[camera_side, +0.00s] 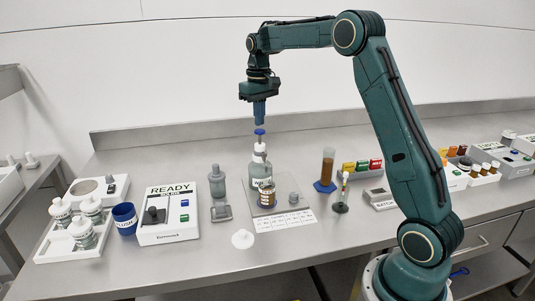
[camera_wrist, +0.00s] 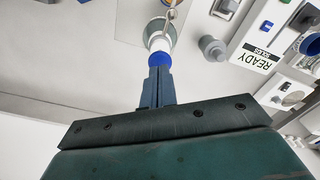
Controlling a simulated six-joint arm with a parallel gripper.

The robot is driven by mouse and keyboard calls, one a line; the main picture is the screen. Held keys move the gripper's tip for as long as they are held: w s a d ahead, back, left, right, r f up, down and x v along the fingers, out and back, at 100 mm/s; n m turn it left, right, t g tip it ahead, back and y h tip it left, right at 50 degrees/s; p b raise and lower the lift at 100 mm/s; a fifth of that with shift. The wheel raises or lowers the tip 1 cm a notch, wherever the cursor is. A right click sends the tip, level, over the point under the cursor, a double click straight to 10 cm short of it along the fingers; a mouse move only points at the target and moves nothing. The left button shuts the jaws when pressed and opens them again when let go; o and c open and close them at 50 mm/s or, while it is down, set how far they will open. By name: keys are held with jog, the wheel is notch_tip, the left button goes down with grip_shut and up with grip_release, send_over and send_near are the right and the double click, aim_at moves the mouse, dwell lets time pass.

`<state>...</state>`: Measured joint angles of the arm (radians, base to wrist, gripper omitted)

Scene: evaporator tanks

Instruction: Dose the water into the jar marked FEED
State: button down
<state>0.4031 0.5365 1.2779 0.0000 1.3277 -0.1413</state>
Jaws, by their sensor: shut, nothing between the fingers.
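My gripper (camera_side: 259,122) points straight down with its fingers closed and empty. Its tips are just above the blue top of a pump dispenser bottle (camera_side: 259,157); I cannot tell whether they touch it. In the wrist view the closed fingers of my gripper (camera_wrist: 158,72) line up with the blue pump top (camera_wrist: 158,58). The bottle has a white collar and a clear body. A small jar (camera_side: 267,194) with a tan label stands in front of the bottle, under its spout side. The lettering on the jar is too small to read, so I cannot confirm FEED.
A READY box (camera_side: 168,215), a blue cup (camera_side: 125,218) and a white rack (camera_side: 80,238) of bottles stand left. A brown cylinder (camera_side: 327,168) stands right. A white disc (camera_side: 243,239) lies in front; the front bench is mostly clear.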

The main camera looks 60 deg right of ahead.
dwell(0.3)
jog(key=shift+r, duration=2.5)
jog(key=s+a+r+n+t, duration=0.1)
jog(key=s+a+r+t, duration=0.15)
jog(key=s+a, duration=0.45)
jog(key=s+a+r+n+t, duration=0.1)
jog(key=s+a+r, duration=0.2)
jog(key=s+a, duration=0.4)
jog(key=s+a+f+t, duration=0.1)
jog(key=s+a+f, duration=0.2)
jog(key=s, duration=0.5)
jog(key=s+a+f+n+t, duration=0.1)
jog(key=s+a+f, duration=0.2)
jog(key=s, duration=0.5)
jog(key=shift+a+f, duration=0.25)
jog(key=shift+f, duration=0.45)
